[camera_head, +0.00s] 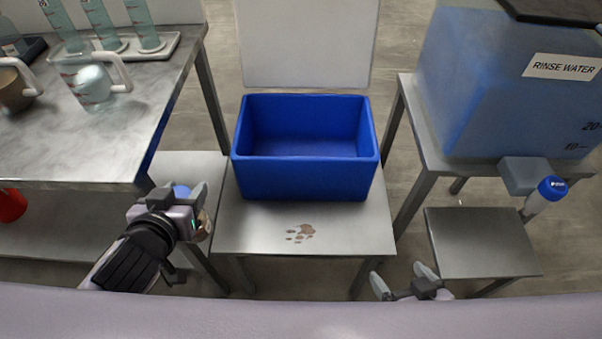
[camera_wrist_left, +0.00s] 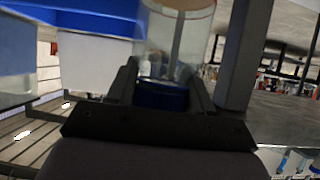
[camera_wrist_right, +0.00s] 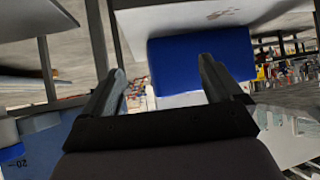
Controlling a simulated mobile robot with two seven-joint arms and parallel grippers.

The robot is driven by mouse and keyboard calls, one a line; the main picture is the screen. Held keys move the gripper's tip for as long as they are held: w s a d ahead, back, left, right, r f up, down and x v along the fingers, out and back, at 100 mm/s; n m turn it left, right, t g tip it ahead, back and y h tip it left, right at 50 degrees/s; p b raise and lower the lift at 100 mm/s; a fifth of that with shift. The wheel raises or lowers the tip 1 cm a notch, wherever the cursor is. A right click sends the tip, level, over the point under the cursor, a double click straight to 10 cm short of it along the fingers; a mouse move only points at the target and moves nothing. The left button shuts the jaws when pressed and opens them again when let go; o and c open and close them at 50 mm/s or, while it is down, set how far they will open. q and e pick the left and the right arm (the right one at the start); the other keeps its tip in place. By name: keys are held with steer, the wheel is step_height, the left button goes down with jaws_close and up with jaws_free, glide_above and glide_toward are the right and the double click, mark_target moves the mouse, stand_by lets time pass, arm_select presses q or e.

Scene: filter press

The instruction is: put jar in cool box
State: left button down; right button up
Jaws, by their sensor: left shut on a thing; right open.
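The cool box (camera_head: 300,181) is a blue open-topped box on a low steel table. It looks empty inside. A pale panel (camera_head: 305,40) stands upright behind it. My left gripper (camera_head: 195,205) is shut on the jar (camera_head: 182,190), to the left of the cool box and outside it. The jar has a blue lid and a clear body, which shows between the fingers in the left wrist view (camera_wrist_left: 175,40). The gripper partly hides the jar in the head view. My right gripper (camera_head: 404,278) is open and empty at the lower right; the blue box shows beyond it in the right wrist view (camera_wrist_right: 200,62).
A brown spill (camera_head: 300,233) marks the low table before the box. A steel bench (camera_head: 120,140) with jugs and cylinders stands left.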

arm_select(q)
step_height(320, 180, down, 3)
steer(key=shift+r+b, duration=0.15)
steer(key=shift+b, duration=0.5)
steer(key=shift+w+d+r, duration=0.15)
steer(key=shift+d+r, duration=0.3)
steer(key=shift+d, duration=0.1)
arm_select(e)
steer(key=shift+w+f, duration=0.2)
steer(key=shift+f, duration=0.45)
arm_select(q)
steer(key=shift+a+f, duration=0.1)
steer(key=shift+a, duration=0.1)
